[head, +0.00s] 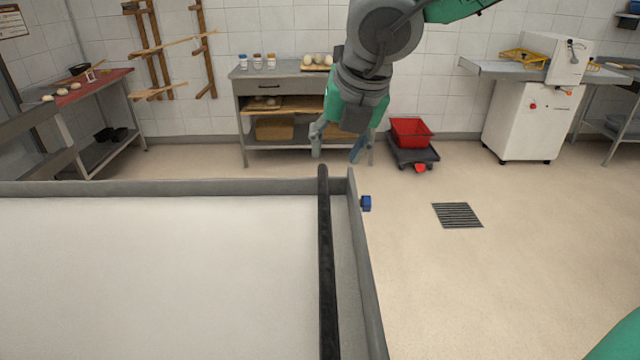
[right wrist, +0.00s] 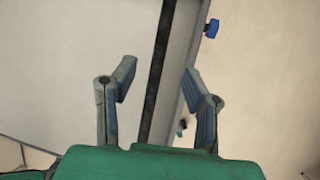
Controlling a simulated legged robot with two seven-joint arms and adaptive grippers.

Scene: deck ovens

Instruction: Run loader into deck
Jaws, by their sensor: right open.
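The loader (head: 160,189) is a grey-framed bed with a pale belt surface (head: 150,270), filling the lower left of the head view. A dark bar (head: 326,270) runs lengthwise near its right side. A blue knob (head: 366,203) sits on the outside of the right rail. My right gripper (head: 338,153) is open and empty, above the bar's far end in the picture. In the right wrist view the bar (right wrist: 155,85) passes between the two open fingers (right wrist: 160,74), apparently below them. I cannot tell the height gap. My left gripper is out of view. No deck opening shows.
A steel table (head: 280,71) with jars and dough stands at the back wall. A red bin (head: 410,132) sits on a low dolly behind the gripper. A white machine (head: 520,120) stands back right. The floor right of the loader is clear around a drain (head: 457,215).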

